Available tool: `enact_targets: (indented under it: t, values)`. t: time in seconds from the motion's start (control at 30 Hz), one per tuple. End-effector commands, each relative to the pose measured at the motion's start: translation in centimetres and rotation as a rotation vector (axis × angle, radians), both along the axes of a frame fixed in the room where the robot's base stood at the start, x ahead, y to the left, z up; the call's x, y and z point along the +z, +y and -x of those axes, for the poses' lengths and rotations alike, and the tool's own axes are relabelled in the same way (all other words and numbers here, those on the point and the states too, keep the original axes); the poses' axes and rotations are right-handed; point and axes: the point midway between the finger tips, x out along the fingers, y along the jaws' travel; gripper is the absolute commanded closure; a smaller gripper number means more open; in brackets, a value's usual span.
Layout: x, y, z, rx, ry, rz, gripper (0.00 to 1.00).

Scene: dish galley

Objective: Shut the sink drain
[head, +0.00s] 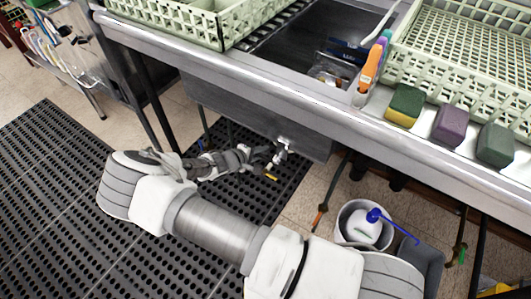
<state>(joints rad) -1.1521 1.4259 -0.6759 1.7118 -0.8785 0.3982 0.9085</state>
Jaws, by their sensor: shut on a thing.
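The steel sink (290,35) is set in the counter at the top centre, and its basin hangs below the counter edge. A pale metal drain valve (282,149) sits under the basin near its lower front edge. A short yellow-tipped handle (271,177) shows just below the valve. My arm reaches in from the bottom, and my gripper (265,155) is at the valve from the left, shut on the drain handle. The fingers are small here and hide part of the handle, so its exact angle is hard to tell.
Pale green dish racks (190,18) stand on the counter's left and right. An orange bottle (370,70) and several sponges (405,104) line the front edge. A white bucket (362,225) and a grey bin (422,257) stand below right. Black mats (50,190) cover the floor left.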

Motion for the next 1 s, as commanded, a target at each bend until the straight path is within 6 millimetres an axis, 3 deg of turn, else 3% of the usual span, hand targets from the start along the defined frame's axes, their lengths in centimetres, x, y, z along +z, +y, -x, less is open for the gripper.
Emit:
enact_targets:
  t: [0.7,0.73,0.87,1.0]
  values:
    - [0.51,0.29,-0.08,0.002,-0.044,-0.062,1.00]
    - [0.51,0.29,-0.08,0.002,-0.044,-0.062,0.77]
    - [0.52,0.24,-0.09,0.001,-0.044,-0.061,0.54]
    - [0.51,0.18,-0.10,0.001,-0.044,-0.060,0.53]
